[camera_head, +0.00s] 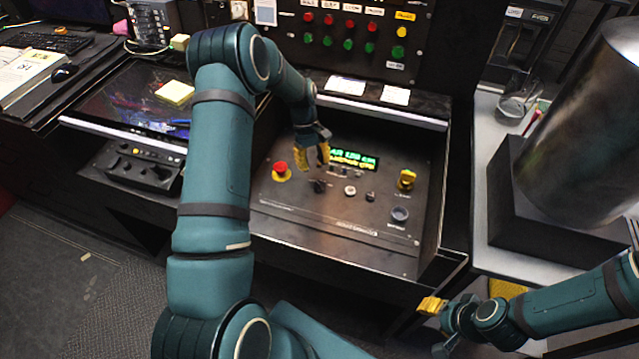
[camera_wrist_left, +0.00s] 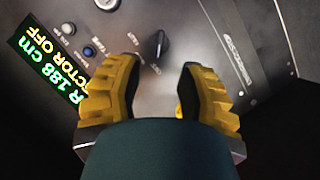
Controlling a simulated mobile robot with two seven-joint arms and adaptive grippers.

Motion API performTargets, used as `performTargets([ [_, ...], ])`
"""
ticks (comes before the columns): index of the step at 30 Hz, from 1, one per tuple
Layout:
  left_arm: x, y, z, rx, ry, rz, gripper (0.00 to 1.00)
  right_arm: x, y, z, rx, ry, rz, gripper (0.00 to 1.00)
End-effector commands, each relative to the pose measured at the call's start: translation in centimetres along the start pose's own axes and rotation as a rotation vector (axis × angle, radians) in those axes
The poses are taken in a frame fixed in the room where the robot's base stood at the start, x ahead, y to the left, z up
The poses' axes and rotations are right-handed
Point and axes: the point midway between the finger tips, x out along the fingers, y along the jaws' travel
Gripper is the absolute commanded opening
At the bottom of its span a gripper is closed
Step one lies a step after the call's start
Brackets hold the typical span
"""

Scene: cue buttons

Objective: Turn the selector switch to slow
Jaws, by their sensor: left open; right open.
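The selector switch is a small black knob (camera_head: 318,185) on the dark sloped control panel (camera_head: 290,218). In the left wrist view the black knob (camera_wrist_left: 156,47) sits just beyond my yellow fingertips, roughly centred across the gap, with its pointer toward the top. My left gripper (camera_head: 316,156) is open over the panel, above the knob; the gripper also shows in the left wrist view (camera_wrist_left: 158,80). I cannot tell that it touches the knob. The knob's position labels are too small to read. My right gripper (camera_head: 438,312) is open and empty, low at the panel's right front.
A red emergency button (camera_head: 281,169) is left of the knob. A lit green-yellow display (camera_head: 354,158) is above it. A metal cylinder (camera_head: 585,140) stands at right.

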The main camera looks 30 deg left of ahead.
Motion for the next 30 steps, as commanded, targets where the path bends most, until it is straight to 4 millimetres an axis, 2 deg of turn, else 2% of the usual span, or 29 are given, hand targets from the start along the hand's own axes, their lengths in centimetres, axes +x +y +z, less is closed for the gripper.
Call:
performTargets([
  [3,2.6,0.0,0.0,0.001,-0.003,-0.002,0.38,0.5,0.2,-0.1,0.0,0.002,0.0,0.47],
  [10,5.9,0.0,0.0,0.001,-0.002,-0.001,0.38,1.1,0.4,-0.1,0.0,0.005,0.0,0.47],
  [16,7.0,0.0,0.0,0.001,-0.001,0.0,0.38,1.2,0.5,-0.2,-0.001,0.007,0.001,0.47],
  [25,7.0,0.0,0.0,0.001,0.0,0.0,0.37,1.2,0.5,-0.2,-0.001,0.007,0.001,0.47],
  [28,7.0,0.0,0.0,0.001,0.0,0.001,0.02,1.2,0.5,-0.2,-0.001,0.007,0.001,0.47],
  [30,7.0,0.0,0.0,0.001,0.0,0.001,0.0,1.2,0.5,-0.2,-0.001,0.007,0.001,0.47],
])
